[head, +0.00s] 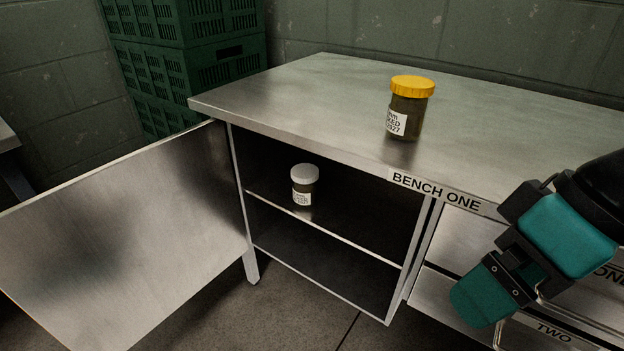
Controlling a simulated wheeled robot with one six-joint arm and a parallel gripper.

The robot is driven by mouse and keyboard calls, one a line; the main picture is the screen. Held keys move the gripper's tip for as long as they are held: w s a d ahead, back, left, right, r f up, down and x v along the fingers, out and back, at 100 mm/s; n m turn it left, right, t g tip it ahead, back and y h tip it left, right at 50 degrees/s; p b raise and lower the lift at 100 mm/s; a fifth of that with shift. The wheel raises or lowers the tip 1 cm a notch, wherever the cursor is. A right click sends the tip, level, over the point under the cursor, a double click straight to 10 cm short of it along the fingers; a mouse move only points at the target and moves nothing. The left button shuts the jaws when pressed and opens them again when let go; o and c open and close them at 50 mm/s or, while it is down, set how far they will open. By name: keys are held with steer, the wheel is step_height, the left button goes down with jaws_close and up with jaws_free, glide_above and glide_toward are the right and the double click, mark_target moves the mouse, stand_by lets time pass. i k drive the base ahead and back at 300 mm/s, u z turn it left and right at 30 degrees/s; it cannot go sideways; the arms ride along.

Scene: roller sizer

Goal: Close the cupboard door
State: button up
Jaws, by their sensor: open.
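The cupboard door (130,235) is a plain steel panel. It stands wide open, swung out to the left from its hinge at the cupboard's left front edge. The cupboard (330,268) under the bench is open to view, with one middle shelf (330,230). A small dark jar with a white lid (305,186) stands upright on that shelf. My gripper (478,301), teal and black, is at the right, in front of the drawers. It is open, well away from the door and touching neither it nor the jars. Its far finger is partly hidden.
A dark jar with a yellow lid (409,108) stands on the steel bench top (300,92), near its front edge. Drawers (455,240) with handles are on the right, partly behind my arm. Green crates (185,60) are stacked behind. The floor (285,315) before the cupboard is clear.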

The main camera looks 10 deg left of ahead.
mark_target(99, 259)
steer(key=u, duration=0.7)
steer(key=k, duration=0.55)
steer(key=u, duration=1.65)
steer(key=i, duration=0.65)
steer(key=u, duration=0.55)
steer(key=i, duration=0.75)
steer(key=z, duration=0.85)
steer(key=i, duration=0.6)
steer(key=z, duration=0.65)
